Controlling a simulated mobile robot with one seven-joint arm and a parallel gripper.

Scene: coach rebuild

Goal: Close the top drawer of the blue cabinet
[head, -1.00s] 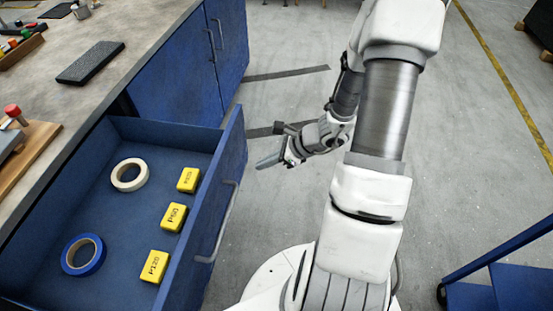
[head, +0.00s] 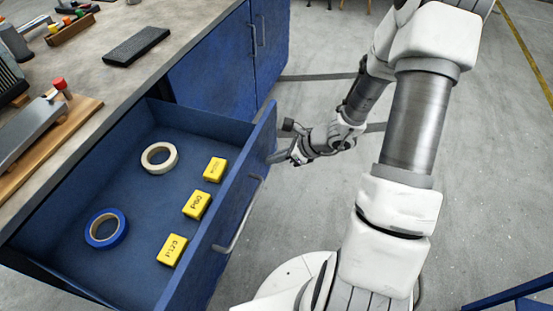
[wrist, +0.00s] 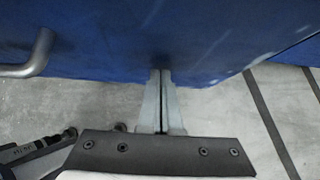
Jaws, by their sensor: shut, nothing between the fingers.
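The top drawer (head: 140,210) of the blue cabinet (head: 215,65) is pulled out, its inside in full view. Its front carries a grey bar handle (head: 238,215), which also shows at the left of the wrist view (wrist: 30,55). My gripper (head: 275,158) is just outside the drawer front, near its far end. In the wrist view, my gripper (wrist: 160,75) is shut with its fingers side by side, nothing between them. The fingertips point at the blue drawer front (wrist: 160,30) and are at or very near it; I cannot tell whether they touch.
The drawer holds a white tape roll (head: 159,157), a blue tape roll (head: 106,228) and yellow blocks (head: 196,205). The worktop (head: 100,80) bears a dark pad (head: 137,46) and tools. A blue cart (head: 515,298) is at the lower right. Grey floor beside the drawer is clear.

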